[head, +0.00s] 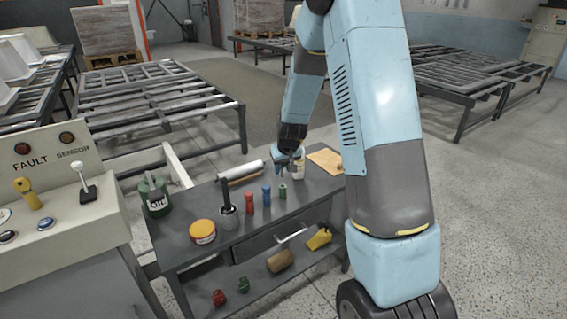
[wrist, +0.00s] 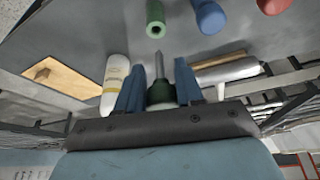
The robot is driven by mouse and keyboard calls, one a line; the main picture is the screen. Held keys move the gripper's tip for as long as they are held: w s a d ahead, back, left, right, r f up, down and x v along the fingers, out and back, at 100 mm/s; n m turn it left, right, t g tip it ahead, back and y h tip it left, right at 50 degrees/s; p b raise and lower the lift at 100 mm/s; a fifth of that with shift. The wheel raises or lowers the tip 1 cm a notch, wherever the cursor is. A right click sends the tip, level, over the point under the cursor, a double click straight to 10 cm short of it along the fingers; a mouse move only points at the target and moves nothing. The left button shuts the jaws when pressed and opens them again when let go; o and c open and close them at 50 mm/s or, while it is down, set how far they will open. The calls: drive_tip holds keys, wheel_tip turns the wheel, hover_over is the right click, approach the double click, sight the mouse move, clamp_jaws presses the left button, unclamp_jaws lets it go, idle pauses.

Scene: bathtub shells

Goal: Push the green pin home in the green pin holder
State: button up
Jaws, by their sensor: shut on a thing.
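My gripper (head: 289,160) is over the back right of the grey workbench. In the wrist view my blue fingers (wrist: 160,80) are shut on the green pin (wrist: 160,94), whose thin metal tip points at the green pin holder. The green pin holder (head: 283,191) stands upright on the bench; its open end also shows in the wrist view (wrist: 155,18). The tip looks lined up with the holder, with a small gap in the picture; the true distance is hard to judge. The pin cannot be made out clearly in the head view.
A blue holder (head: 266,196) and a red holder (head: 249,203) stand left of the green one. A white bottle (wrist: 116,78) is close beside my gripper.

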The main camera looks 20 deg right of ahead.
sight(283, 185)
drive_tip(key=shift+f, duration=1.55)
drive_tip(key=shift+f, duration=2.7)
idle(0.8)
drive_tip(key=o, duration=1.1)
drive_tip(key=v, duration=1.3)
drive_tip(key=shift+s+r, duration=0.2)
drive_tip(key=shift+r, duration=0.05)
